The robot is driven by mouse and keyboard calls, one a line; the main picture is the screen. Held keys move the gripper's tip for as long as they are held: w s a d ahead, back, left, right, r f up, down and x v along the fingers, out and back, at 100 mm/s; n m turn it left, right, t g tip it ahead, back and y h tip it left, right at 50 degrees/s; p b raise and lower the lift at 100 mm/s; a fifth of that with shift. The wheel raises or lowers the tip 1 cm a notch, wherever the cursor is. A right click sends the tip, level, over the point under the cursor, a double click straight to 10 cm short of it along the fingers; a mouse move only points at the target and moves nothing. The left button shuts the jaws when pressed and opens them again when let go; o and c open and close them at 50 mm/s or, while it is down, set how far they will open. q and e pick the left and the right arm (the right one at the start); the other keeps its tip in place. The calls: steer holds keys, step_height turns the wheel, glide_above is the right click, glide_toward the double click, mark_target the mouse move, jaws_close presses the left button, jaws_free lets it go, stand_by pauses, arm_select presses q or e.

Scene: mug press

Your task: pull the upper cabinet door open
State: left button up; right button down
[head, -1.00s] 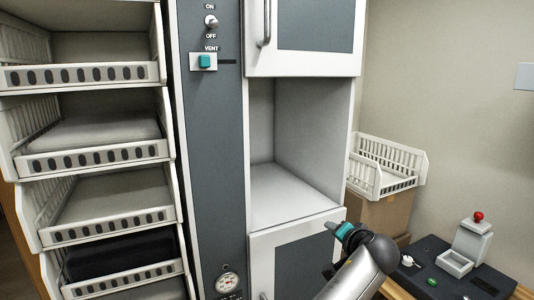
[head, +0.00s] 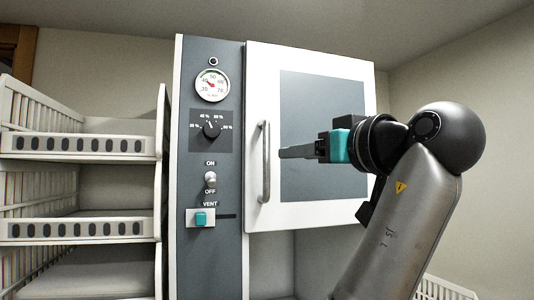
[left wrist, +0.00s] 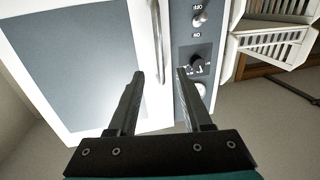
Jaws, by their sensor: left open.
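The upper cabinet door (head: 358,210) is a white frame with a grey panel, and it is shut. Its upright metal handle (head: 265,165) is on the door's left edge. My left gripper (head: 284,152) is just right of the handle in the head view, its fingers pointing left. In the left wrist view, the open left gripper (left wrist: 158,73) has one finger on each side of the handle (left wrist: 157,40) in the picture. I see no contact, and the depth between fingertips and handle is hard to tell. My right gripper is not in view.
A grey control panel (head: 212,255) with a gauge (head: 212,84), a dial (head: 211,129), a switch (head: 210,180) and a teal vent button (head: 201,218) is left of the door. A rack of white baskets (head: 80,146) stands further left. An open niche lies below the door.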

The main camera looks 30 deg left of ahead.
mark_target(268, 157)
arm_select(q)
steer(key=p+x, duration=0.4)
steer(key=x, duration=0.7)
steer(key=shift+w+a, duration=0.2)
steer(key=shift+a, duration=0.1)
steer(key=shift+w+a+f, duration=0.1)
steer(key=shift+w+a, duration=0.2)
steer(key=shift+a, duration=0.15)
steer(key=shift+c, duration=0.6)
jaws_close()
